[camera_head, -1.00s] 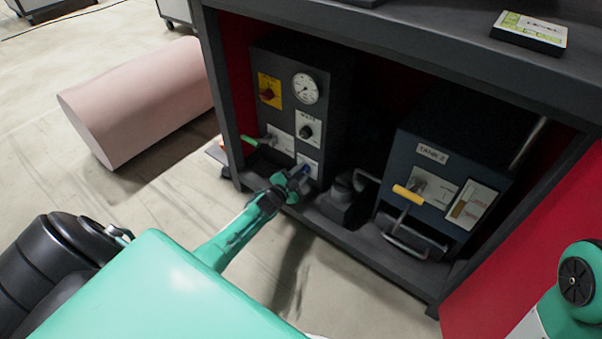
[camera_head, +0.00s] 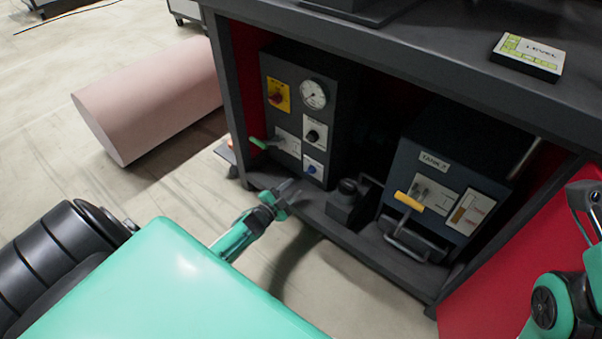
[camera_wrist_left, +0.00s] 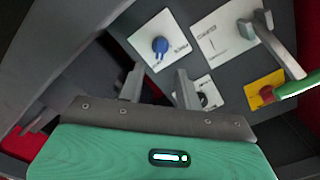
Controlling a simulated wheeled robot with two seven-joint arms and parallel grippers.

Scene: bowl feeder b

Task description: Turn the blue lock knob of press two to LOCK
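The blue lock knob (camera_head: 312,169) sits on a small white plate at the bottom of the dark control panel (camera_head: 285,110) inside the cabinet. It also shows in the left wrist view (camera_wrist_left: 160,45), on its white plate; the plate's lettering is too small to read. My left gripper (camera_head: 289,192) is open and empty, below and a little left of the knob, clear of it. In the left wrist view its two fingers (camera_wrist_left: 160,85) stand apart, with the knob beyond their tips. My right arm shows at the right edge; its gripper fingers are not visible.
Near the knob are a green-handled lever (camera_head: 260,143), a black knob (camera_head: 312,135), a gauge (camera_head: 313,94) and a red-yellow switch (camera_head: 277,96). A tank with a yellow handle (camera_head: 408,201) stands right. The cabinet's lower ledge (camera_head: 330,225) runs below; open floor lies in front.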

